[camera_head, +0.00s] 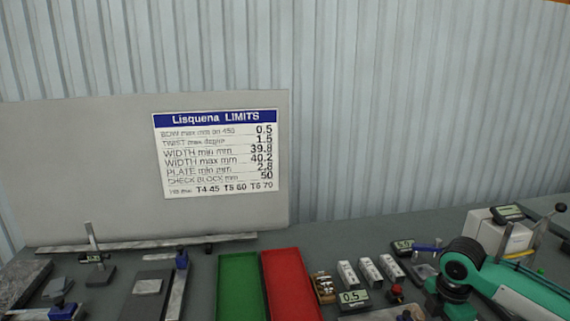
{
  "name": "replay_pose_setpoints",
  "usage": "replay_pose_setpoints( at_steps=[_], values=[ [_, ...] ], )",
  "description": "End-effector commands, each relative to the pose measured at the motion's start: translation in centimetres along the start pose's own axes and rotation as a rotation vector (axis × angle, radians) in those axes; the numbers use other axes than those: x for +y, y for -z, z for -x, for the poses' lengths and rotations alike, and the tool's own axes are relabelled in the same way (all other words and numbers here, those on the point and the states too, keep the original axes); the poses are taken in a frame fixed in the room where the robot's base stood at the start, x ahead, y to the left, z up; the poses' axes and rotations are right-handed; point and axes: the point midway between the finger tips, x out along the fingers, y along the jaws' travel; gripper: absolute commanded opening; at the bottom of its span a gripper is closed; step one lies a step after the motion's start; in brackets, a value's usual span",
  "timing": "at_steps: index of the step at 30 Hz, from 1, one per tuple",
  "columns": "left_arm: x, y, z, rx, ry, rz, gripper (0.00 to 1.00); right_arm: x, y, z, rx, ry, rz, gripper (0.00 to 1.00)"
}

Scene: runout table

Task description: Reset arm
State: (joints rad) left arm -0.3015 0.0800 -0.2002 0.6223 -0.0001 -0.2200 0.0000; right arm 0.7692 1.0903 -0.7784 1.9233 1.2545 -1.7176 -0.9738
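Neither of my grippers shows in the head view, and no part of my arms can be made out. The view looks over a grey bench (345,238) against a corrugated wall. A teal device (515,290) with a black round part stands at the right edge of the bench, cut off by the frame. I cannot tell exactly what it is.
A limits sign (218,153) is on a grey backboard (80,150). A green tray (240,288) and a red tray (290,285) lie side by side at front centre. Gauges and metal blocks lie left; white boxes (369,271) and a display (353,297) lie right.

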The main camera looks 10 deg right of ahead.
Motion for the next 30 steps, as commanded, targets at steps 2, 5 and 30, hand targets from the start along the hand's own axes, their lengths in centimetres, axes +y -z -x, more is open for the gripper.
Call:
replay_pose_setpoints(
  at_steps=[2,5,30],
  values=[
    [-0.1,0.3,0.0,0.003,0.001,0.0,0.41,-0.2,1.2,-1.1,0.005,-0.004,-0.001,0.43],
    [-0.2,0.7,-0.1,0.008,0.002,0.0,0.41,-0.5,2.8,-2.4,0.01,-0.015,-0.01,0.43],
    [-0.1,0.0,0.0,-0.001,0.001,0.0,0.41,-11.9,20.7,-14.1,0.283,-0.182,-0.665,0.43]
  ],
)
